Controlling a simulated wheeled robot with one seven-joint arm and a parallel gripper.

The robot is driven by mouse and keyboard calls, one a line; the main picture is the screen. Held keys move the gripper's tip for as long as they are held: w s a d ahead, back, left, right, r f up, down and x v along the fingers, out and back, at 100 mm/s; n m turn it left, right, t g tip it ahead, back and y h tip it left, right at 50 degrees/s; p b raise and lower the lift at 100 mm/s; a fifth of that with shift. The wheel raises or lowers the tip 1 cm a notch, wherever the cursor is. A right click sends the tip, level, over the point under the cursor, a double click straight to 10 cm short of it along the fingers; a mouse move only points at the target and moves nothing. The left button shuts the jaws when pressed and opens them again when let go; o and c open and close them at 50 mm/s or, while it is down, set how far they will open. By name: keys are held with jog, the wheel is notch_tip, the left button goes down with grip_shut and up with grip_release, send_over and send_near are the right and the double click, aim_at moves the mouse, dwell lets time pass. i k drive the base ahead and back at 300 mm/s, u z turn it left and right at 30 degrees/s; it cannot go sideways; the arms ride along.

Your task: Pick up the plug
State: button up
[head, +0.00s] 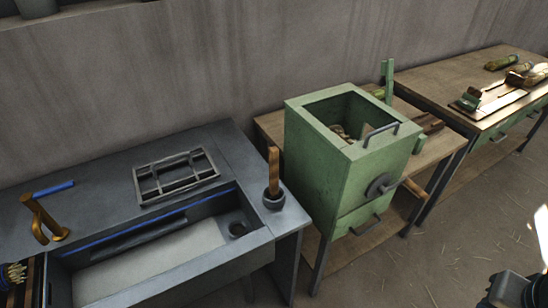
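An upright brown wooden handle with a dark round base, which looks like the plug (274,172), stands on the right rim of the grey sink (240,253). Part of my dark gripper or wrist (515,289) shows at the bottom right corner, well apart from the handle and cut off by the frame edge. Its fingers cannot be made out, and I see nothing held.
A green metal box (325,190) with a crank stands on a wooden table just right of the sink. A wire rack (176,177) and a brown tap (43,220) are on the sink top. Another workbench (440,88) stands at the far right. The floor (455,230) at right is clear.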

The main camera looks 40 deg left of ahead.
aim_at(273, 194)
jog(key=u, duration=0.95)
jog(key=i, duration=0.9)
jog(key=u, duration=0.8)
